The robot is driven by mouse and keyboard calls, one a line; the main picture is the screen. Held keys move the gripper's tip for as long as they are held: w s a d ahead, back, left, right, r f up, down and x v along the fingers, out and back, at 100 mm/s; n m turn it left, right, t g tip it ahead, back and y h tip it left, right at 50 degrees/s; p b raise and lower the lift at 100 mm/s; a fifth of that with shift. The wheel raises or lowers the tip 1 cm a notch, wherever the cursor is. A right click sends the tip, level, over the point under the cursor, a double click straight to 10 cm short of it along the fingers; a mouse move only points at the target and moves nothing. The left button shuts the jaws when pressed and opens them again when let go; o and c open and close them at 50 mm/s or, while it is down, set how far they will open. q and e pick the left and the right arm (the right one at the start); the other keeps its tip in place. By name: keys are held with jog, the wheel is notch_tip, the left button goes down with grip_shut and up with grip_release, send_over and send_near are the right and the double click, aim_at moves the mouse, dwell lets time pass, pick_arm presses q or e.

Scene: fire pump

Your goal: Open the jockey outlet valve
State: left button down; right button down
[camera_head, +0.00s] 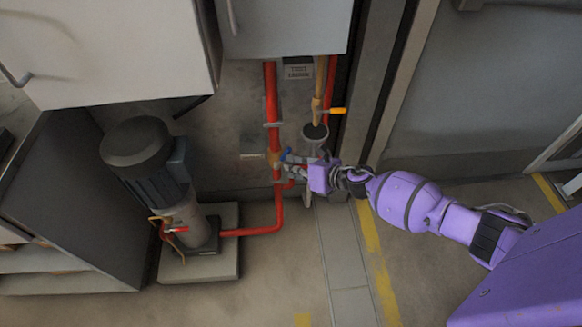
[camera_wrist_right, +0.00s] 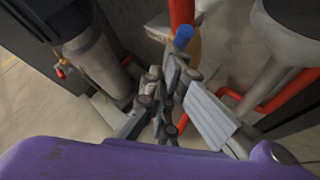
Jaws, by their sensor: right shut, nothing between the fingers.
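A valve with a blue handle (camera_head: 286,154) sits on the vertical red pipe (camera_head: 271,95) that runs down to the pump. I take it to be the jockey outlet valve. The blue handle (camera_wrist_right: 183,38) also shows in the right wrist view, just beyond the fingertips. My right gripper (camera_head: 290,163) is shut and empty, right beside the handle; I cannot tell whether they touch. In the right wrist view the gripper (camera_wrist_right: 168,82) has its fingers together. The jockey pump (camera_head: 150,160), with a dark motor, stands left of the pipe. My left gripper is not in view.
An orange-handled valve (camera_head: 338,110) sits on a tan pipe above a grey funnel (camera_head: 315,131), close right of the red pipe. A cabinet (camera_head: 285,28) hangs above. A small red handle (camera_head: 177,230) is at the pump's base. The floor in front is clear.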

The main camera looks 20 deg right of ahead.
jog(key=shift+w+a+r+p, duration=0.25)
jog(key=shift+a+r+p, duration=0.15)
jog(key=shift+a+r, duration=0.2)
jog(key=shift+f, duration=0.1)
jog(key=shift+r+p, duration=0.7)
jog(key=shift+r, duration=0.1)
jog(key=shift+a, duration=0.1)
